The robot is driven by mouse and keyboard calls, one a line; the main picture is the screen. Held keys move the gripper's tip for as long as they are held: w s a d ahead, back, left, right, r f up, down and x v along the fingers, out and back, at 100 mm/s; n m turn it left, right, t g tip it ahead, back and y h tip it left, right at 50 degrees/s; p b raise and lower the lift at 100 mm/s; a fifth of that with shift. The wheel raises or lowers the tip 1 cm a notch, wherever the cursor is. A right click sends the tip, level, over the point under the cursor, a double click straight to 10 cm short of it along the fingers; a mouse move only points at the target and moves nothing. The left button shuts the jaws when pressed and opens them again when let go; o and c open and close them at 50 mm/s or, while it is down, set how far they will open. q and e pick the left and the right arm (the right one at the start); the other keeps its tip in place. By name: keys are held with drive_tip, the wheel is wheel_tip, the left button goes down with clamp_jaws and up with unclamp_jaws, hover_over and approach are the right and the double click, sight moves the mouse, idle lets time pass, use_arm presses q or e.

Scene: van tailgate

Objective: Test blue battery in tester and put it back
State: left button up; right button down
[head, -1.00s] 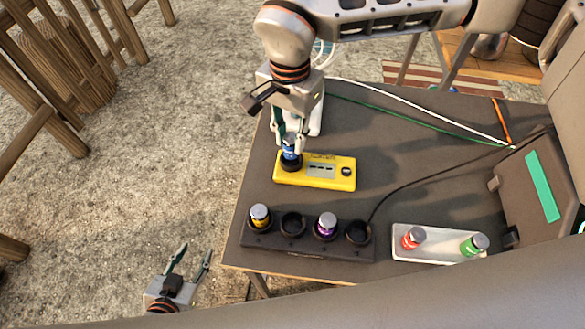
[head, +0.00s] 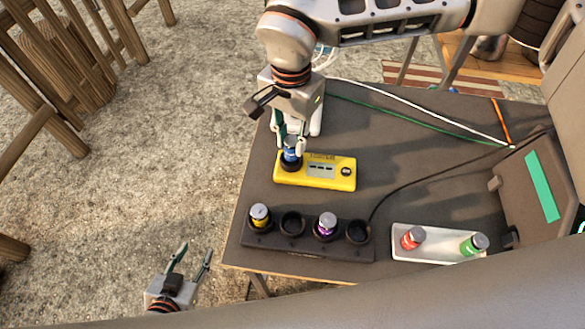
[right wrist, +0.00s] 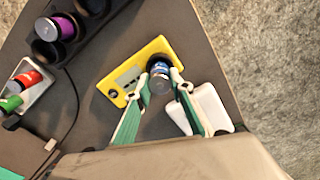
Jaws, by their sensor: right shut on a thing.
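The blue battery (head: 291,156) stands upright at the black round socket of the yellow tester (head: 330,176), at the tester's left end. How deep it sits in the socket I cannot tell. My right gripper (head: 290,146) reaches down from above and is shut on the blue battery. In the right wrist view, the battery (right wrist: 158,84) is between the two fingertips, over the yellow tester (right wrist: 134,72). My left gripper (head: 189,262) is open and empty, low at the left, off the table's edge. The dark rack (head: 258,240) holds a yellow and a purple battery; two of its sockets are empty.
A white tray (head: 440,245) with a red battery (head: 412,238) and a green battery (head: 474,244) lies right of the rack. A dark case (head: 530,195) stands at the right edge.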

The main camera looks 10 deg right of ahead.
use_arm(q)
drive_tip(key=shift+f, duration=0.15)
use_arm(e)
drive_tip(key=shift+f, duration=0.4)
drive_tip(key=shift+f, duration=0.55)
use_arm(q)
drive_tip(key=shift+s+f+b, duration=0.3)
drive_tip(key=shift+s+f, duration=0.45)
use_arm(e)
drive_tip(key=shift+f, duration=0.25)
use_arm(q)
drive_tip(key=shift+w+r, duration=0.1)
drive_tip(key=shift+w, duration=0.05)
use_arm(e)
drive_tip(key=c, duration=2)
unclamp_jaws()
drive_tip(key=o, duration=0.3)
use_arm(q)
drive_tip(key=shift+w+r, duration=0.1)
drive_tip(key=shift+r, duration=0.05)
use_arm(e)
drive_tip(key=shift+s+r, duration=0.35)
drive_tip(key=shift+r, duration=1)
drive_tip(key=shift+s+r, duration=0.4)
drive_tip(key=shift+r, duration=0.9)
drive_tip(key=shift+s+r, duration=0.35)
drive_tip(key=shift+r, duration=1)
